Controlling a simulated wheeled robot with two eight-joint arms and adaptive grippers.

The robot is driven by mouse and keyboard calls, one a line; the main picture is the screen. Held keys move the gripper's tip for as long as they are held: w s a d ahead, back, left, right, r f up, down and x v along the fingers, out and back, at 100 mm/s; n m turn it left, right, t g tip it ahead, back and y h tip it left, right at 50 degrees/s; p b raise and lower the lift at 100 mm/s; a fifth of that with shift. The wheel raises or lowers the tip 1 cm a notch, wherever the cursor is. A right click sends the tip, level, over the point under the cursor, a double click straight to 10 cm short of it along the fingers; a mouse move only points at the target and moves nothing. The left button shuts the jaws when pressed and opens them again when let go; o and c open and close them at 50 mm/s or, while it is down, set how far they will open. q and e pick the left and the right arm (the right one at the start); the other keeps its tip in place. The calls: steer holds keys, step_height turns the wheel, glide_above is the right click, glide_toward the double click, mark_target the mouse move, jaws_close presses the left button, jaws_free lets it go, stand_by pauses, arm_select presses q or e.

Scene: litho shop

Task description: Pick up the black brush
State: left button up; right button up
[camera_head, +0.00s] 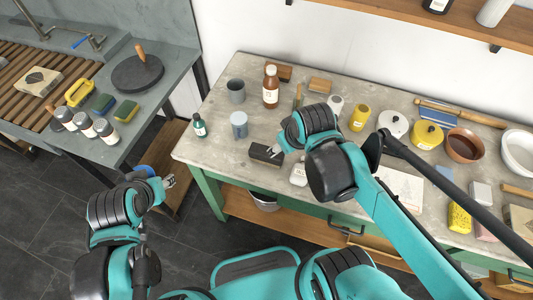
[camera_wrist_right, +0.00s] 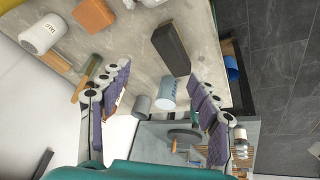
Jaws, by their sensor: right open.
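The black brush, a dark oblong block (camera_head: 266,154), lies on the worktable near its front edge. It also shows in the right wrist view (camera_wrist_right: 171,48), ahead of the fingertips. My right gripper (camera_head: 281,147) is just above and beside the block in the head view, partly hidden by its own wrist.
The worktable (camera_head: 215,140) is crowded. A light blue cup (camera_head: 239,125), a green bottle (camera_head: 200,125) and a brown bottle (camera_head: 271,87) stand left of and behind the block. A white container (camera_head: 299,174) stands close on its right. Bare tabletop lies left of the block.

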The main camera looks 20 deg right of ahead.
mark_target(267, 151)
steer(key=w+a+f+n+g+p, duration=0.1)
steer(key=w+f+n, duration=0.1)
steer(key=w+a+f+n+g, duration=0.1)
steer(key=w+f+n+g, duration=0.1)
steer(key=w+a+f+n+g+p, duration=0.1)
steer(key=w+f+n, duration=0.1)
steer(key=w+n, duration=0.1)
steer(key=shift+w+a+g+p, duration=0.1)
steer(key=shift+g+p, duration=0.2)
steer(key=shift+w+a+f+n, duration=0.1)
steer(key=shift+f+n, duration=0.2)
steer(key=shift+f, duration=0.35)
step_height(267, 151, down, 8)
steer(key=b, duration=0.3)
steer(key=shift+a+r, duration=0.1)
steer(key=shift+r, duration=0.15)
jaws_close()
steer(key=shift+r, duration=0.2)
